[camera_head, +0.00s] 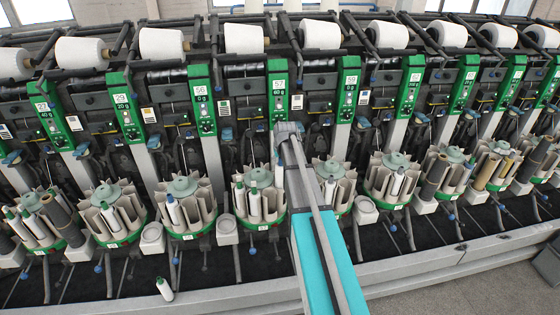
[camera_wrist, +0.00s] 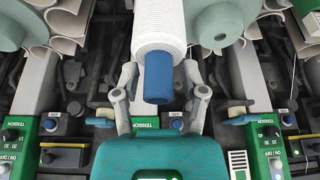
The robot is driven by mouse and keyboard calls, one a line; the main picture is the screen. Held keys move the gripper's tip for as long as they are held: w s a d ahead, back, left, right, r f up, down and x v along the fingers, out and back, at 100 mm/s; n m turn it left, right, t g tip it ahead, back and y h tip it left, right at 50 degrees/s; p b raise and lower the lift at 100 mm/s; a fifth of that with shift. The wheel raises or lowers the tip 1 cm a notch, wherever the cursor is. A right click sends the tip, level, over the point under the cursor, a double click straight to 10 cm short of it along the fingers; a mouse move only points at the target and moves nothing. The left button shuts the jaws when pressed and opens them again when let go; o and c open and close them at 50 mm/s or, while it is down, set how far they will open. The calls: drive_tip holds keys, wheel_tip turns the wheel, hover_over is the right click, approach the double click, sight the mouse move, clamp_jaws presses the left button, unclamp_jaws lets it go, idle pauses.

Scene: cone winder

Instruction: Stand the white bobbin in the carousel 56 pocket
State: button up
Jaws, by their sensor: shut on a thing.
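The white bobbin (camera_wrist: 158,35) is wound with white yarn and has a blue tube end towards the wrist camera. My gripper (camera_wrist: 160,72) is shut on it, with one finger on each side; its far end is out of the wrist view. The green panel marked 56 (camera_head: 199,92) is left of my arm. Carousels with cream pockets and a grey-green hub stand below it, one at lower left (camera_head: 185,236) and one at lower right (camera_head: 263,224). I cannot tell which is carousel 56.
Several carousels along the row hold white or dark bobbins. White yarn cones (camera_head: 243,38) line the top. Grey columns (camera_head: 213,165) and small round cups (camera_head: 152,238) sit between stations. The wrist view shows green tension panels (camera_wrist: 265,140) nearby.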

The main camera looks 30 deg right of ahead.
drive_tip(key=shift+r, duration=0.5)
drive_tip(key=shift+r+p, duration=0.1)
drive_tip(key=shift+p, duration=0.25)
drive_tip(key=shift+r+p, duration=2.15)
drive_tip(key=shift+r+p, duration=2.25)
drive_tip(key=shift+f, duration=0.1)
